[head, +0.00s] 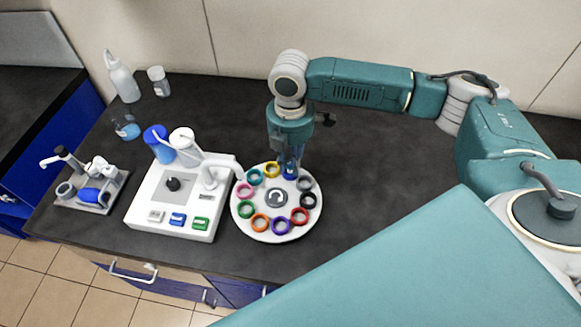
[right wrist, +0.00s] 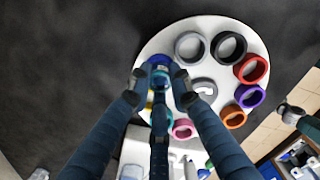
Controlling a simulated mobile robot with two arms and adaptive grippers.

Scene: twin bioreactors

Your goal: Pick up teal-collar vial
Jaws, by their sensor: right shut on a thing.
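The teal-collar vial (head: 254,176) sits in the round white carousel (head: 276,236), at its upper left in the head view. In the right wrist view its teal ring (right wrist: 164,114) is partly hidden behind my gripper. My right gripper (head: 290,167) points down at the carousel's back edge, to the right of the teal collar with a yellow collar (head: 272,169) between them. It is shut on a blue-collar vial (right wrist: 160,62), which shows between the fingertips in the wrist view. Whether that vial is lifted, I cannot tell. My left gripper is not in view.
Several other coloured collars ring the carousel, including pink (head: 245,190) and grey (head: 305,183). A white device (head: 153,212) with a knob and buttons stands close to its left. Bottles (head: 123,80) stand at the back left. The dark bench is clear to the right.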

